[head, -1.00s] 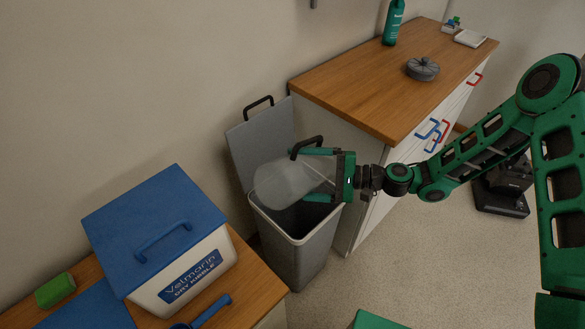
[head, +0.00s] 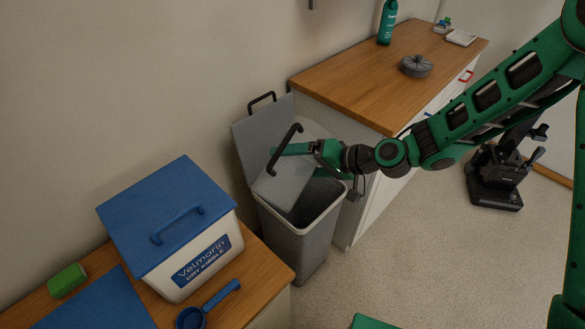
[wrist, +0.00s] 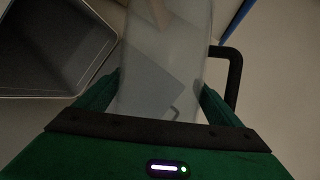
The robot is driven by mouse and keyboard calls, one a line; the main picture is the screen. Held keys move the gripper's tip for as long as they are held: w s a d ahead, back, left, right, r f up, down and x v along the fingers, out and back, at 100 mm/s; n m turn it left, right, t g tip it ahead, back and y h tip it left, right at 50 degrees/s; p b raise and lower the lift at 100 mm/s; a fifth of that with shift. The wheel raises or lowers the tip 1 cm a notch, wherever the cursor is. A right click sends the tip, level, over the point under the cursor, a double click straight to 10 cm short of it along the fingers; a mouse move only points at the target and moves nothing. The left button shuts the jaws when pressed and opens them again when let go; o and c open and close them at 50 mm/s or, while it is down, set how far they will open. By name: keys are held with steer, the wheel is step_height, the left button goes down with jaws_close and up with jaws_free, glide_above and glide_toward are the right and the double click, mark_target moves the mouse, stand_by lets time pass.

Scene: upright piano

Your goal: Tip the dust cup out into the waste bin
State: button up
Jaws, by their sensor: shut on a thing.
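The dust cup (head: 289,182) is a clear, smoky cylinder with a black bar handle. My gripper (head: 300,158) is shut on it, with a green finger on either side. The cup is tilted over the mouth of the grey waste bin (head: 318,240). In the wrist view the cup (wrist: 160,60) lies between the fingers, its handle on the right, and the bin (wrist: 50,55) is at upper left. The bin's grey lid (head: 245,135) stands open behind it, partly seen through the cup. I cannot tell whether dust is in the cup or falling.
A wood-topped cabinet (head: 370,85) stands right of the bin, with a grey round part (head: 416,66) and a green bottle (head: 387,22) on it. A kibble box (head: 170,225) and blue scoop (head: 205,305) are on the left counter. A dark device (head: 495,185) stands on the floor at right.

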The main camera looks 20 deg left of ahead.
steer(key=shift+r+n+t, duration=0.45)
steer(key=shift+n+t, duration=0.05)
steer(key=shift+w+d+r+n+t+h, duration=0.2)
steer(key=shift+w+r+n+t+h, duration=0.1)
steer(key=shift+w+r+n+t, duration=0.25)
steer(key=w+n+t, duration=0.1)
steer(key=w+r+n+t, duration=0.1)
steer(key=w+n+t, duration=0.1)
steer(key=shift+d+r+n+h, duration=0.25)
steer(key=shift+d+r+h, duration=0.1)
steer(key=shift+r+h, duration=0.05)
steer(key=shift+w+d+r+n+t, duration=0.15)
steer(key=shift+w+r+n+t, duration=0.1)
steer(key=shift+w+n+t, duration=0.25)
steer(key=shift+w+d+r+n+t, duration=0.15)
steer(key=shift+w+r+n+t, duration=0.1)
steer(key=shift+w+n+t, duration=0.15)
steer(key=shift+w, duration=0.1)
